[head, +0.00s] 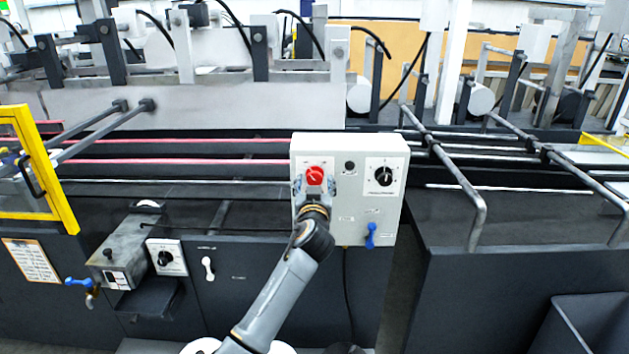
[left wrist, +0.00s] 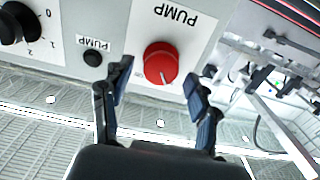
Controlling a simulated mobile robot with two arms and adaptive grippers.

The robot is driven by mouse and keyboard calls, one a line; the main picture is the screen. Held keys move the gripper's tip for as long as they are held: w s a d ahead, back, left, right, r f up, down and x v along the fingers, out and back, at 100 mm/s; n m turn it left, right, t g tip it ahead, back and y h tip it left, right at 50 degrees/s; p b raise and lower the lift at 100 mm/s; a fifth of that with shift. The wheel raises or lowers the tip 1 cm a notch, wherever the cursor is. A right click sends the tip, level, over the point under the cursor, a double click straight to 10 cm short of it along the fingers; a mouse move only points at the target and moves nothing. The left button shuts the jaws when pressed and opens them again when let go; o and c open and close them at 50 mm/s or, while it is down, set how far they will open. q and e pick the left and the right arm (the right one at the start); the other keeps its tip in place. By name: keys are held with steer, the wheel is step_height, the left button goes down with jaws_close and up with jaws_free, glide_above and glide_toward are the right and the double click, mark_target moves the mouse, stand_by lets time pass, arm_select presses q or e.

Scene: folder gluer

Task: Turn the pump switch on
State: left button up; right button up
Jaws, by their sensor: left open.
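The pump switch is a round red knob (head: 315,175) on the upper left of a light grey control box. In the left wrist view the red knob (left wrist: 160,63) sits on a white plate marked PUMP, seen upside down. A short pale mark shows on its lower edge in that view. My left gripper (head: 314,188) is in front of the box at the knob. In the left wrist view its two fingers (left wrist: 160,80) are apart, one on each side of the knob, with visible gaps and nothing held. My right gripper is not in view.
The box (head: 352,222) also carries a black dial (head: 384,175), a small black button (head: 348,168) and a blue lever (head: 370,236). A small button (left wrist: 93,58) marked PUMP is close to one finger. Grey bars (head: 465,185) stick out at right; a yellow frame (head: 52,165) stands at left.

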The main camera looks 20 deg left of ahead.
arm_select(q)
steer(key=shift+w, duration=0.1)
steer(key=shift+c, duration=0.3)
steer(key=c, duration=1.1)
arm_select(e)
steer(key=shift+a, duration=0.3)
